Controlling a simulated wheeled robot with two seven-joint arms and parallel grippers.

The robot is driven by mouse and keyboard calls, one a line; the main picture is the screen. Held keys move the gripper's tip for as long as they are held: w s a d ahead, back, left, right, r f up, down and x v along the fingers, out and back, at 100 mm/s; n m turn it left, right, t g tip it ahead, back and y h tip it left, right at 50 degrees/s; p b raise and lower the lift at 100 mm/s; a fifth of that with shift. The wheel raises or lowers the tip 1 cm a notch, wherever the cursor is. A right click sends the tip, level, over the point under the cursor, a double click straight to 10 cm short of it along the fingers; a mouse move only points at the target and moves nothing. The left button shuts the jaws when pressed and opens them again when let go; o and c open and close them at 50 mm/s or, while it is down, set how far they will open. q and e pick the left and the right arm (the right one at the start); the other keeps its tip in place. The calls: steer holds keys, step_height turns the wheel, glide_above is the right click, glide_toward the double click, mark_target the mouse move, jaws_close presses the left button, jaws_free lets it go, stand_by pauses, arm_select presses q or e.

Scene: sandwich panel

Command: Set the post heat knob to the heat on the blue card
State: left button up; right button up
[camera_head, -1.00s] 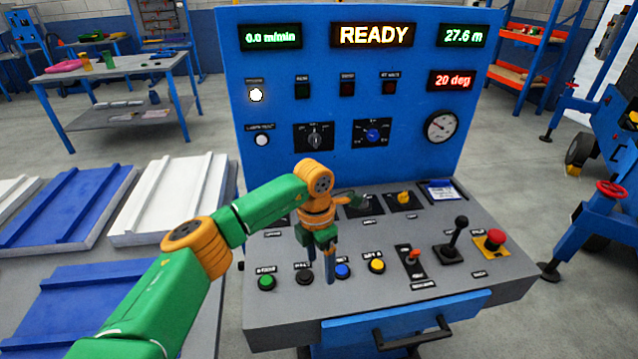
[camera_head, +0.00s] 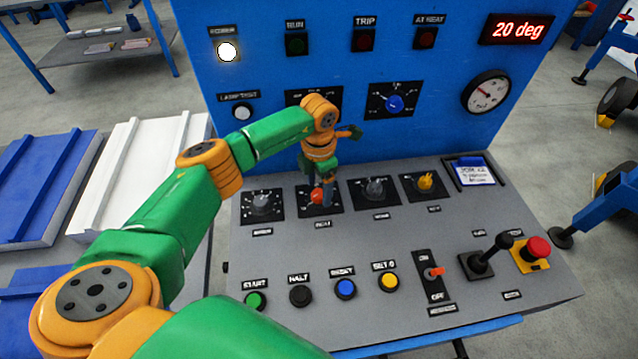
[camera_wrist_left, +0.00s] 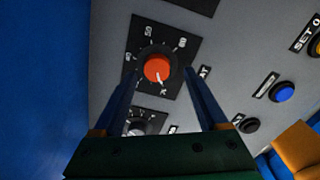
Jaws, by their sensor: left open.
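A red knob (camera_head: 318,196) sits on a black dial plate in the console's knob row. Its small label is hard to read, so I cannot be sure it is the post heat knob. In the left wrist view the red knob (camera_wrist_left: 158,68) has a white mark pointing to the lower right, with numbers around it. My left gripper (camera_head: 322,190) is open and points down at it, fingers (camera_wrist_left: 165,85) on either side; contact cannot be told. A card (camera_head: 474,171) with a blue edge and small writing lies at the console's back right. My right gripper is out of view.
Grey knobs (camera_head: 262,203) and (camera_head: 375,188) flank the red one, with a yellow knob (camera_head: 425,182) further right. Start (camera_head: 256,300) and other push buttons, a toggle (camera_head: 433,273), a lever (camera_head: 490,255) and a red mushroom button (camera_head: 536,248) stand in front. The upright blue panel is behind.

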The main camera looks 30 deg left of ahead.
arm_select(q)
steer(key=shift+f, duration=0.65)
steer(key=shift+w+a+f, duration=0.1)
steer(key=shift+w+f, duration=0.15)
steer(key=shift+f, duration=0.2)
steer(key=shift+r, duration=0.1)
jaws_close()
